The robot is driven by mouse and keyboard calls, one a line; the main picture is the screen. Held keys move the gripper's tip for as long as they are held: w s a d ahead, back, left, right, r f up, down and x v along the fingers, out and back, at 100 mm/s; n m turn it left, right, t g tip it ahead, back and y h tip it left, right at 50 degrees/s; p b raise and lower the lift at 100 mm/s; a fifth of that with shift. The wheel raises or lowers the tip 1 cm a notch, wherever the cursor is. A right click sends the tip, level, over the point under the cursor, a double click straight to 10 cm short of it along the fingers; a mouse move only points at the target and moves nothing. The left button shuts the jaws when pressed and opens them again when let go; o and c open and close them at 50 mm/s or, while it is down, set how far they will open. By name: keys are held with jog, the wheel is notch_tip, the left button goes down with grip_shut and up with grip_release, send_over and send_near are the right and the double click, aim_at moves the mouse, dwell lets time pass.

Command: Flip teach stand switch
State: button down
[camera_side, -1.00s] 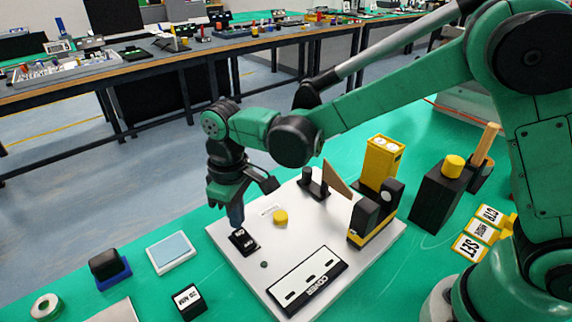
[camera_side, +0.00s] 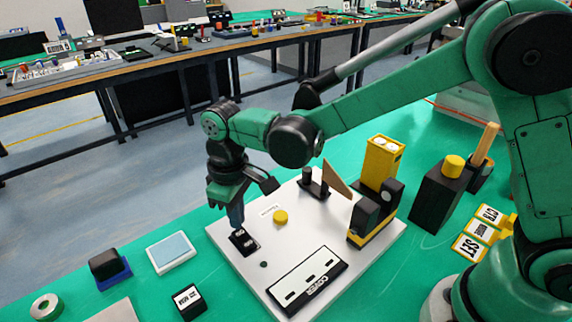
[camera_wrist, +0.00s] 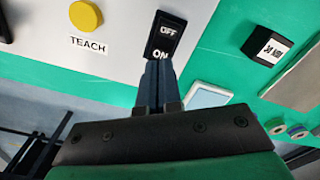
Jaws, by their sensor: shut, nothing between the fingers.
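The teach stand is a pale board (camera_side: 285,245) on the green table. Its black rocker switch (camera_side: 243,242) sits near the board's left edge. In the wrist view the switch (camera_wrist: 166,36) shows OFF at its far end and ON at the end nearest my gripper. My gripper (camera_side: 236,222) is shut and empty, pointing down at the switch. In the wrist view its fingertips (camera_wrist: 156,68) are together at the ON end and cover part of it. I cannot tell whether they press on it. A TEACH label (camera_wrist: 88,45) and a yellow button (camera_wrist: 86,15) are beside the switch.
The board also carries a COVER plate (camera_side: 307,280), a wooden wedge (camera_side: 337,180) and a black and yellow block (camera_side: 372,222). A yellow box (camera_side: 381,162) stands behind. A blue-topped pad (camera_side: 171,252) and a black block (camera_side: 188,302) lie left of the board.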

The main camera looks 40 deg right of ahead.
jog(key=shift+f, duration=1.15)
dwell(0.4)
jog(key=shift+r, duration=3.5)
jog(key=shift+s+d+r, duration=0.1)
jog(key=shift+d+r, duration=0.15)
jog(key=shift+d, duration=0.1)
jog(key=s+d+r+m+t, duration=0.1)
jog(key=s+d+m+t, duration=0.2)
jog(key=d, duration=0.4)
jog(key=s+d+r+m+t, duration=0.2)
jog(key=s+d+m+t, duration=0.1)
jog(key=d, duration=0.4)
jog(key=shift+s+d+t, duration=0.15)
jog(key=shift+s+t, duration=0.45)
jog(key=shift+s, duration=0.55)
